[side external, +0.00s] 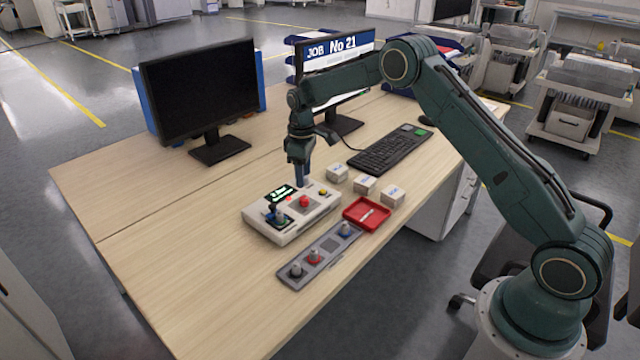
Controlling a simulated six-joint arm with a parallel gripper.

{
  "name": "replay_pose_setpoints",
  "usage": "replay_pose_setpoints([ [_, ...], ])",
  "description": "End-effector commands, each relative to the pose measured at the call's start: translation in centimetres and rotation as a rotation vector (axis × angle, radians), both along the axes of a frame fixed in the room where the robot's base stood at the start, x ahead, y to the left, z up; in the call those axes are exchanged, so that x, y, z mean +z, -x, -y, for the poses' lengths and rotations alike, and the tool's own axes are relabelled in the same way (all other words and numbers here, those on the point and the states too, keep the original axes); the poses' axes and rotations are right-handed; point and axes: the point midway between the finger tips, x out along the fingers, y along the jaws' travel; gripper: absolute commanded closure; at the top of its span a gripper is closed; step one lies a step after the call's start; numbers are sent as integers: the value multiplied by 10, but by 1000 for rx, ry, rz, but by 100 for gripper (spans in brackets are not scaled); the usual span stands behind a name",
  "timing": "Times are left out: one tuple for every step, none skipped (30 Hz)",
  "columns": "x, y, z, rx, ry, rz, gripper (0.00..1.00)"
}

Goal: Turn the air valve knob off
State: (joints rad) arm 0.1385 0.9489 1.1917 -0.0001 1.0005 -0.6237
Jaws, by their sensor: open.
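A beige control box (318,215) sits on the desk with a lit green display (281,193), a red button (304,202), a small yellow button (323,192) and an upright knob (279,216) at its front left. In front of it lies a grey strip (330,244) with a grey knob (296,270), a knob on a red base (314,256) and a knob on a blue base (345,229). I cannot tell which is the air valve knob, or how any knob is turned. My gripper (302,182) is open, pointing down over the box's back edge, behind the red button.
A red tray (357,222) with a small light item lies right of the box. Several pale labelled cubes (365,184) stand behind it. A keyboard (390,152) and two monitors (203,88) are farther back. The desk's left front (180,260) is clear.

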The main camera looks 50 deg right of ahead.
Motion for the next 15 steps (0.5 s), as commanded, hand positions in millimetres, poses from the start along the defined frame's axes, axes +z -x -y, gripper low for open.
replay_pose_setpoints([
  [10, 0, 0, 0, 1, 3, 53],
  [15, -1, 0, 0, 1, 3, 53],
  [21, -1, 0, 0, 0, 4, 53],
  [26, 0, 0, 0, 0, 2, 53],
  [30, 0, 0, 0, 0, 2, 53],
  [35, -1, 0, 0, 0, 4, 53],
  [39, -1, 0, 0, 1, 3, 53],
  [42, -1, 0, 0, 0, 2, 53],
  [46, -1, 0, 0, 0, 2, 53],
  [48, 0, 0, 0, 0, 2, 53],
  [51, 0, 0, 0, 0, 1, 53],
  [53, 0, 0, 0, 0, 0, 53],
  [54, 0, 0, 0, 0, 0, 53],
  [55, 0, 0, 0, 0, 0, 53],
  [57, 0, 0, 0, 0, 0, 53],
])
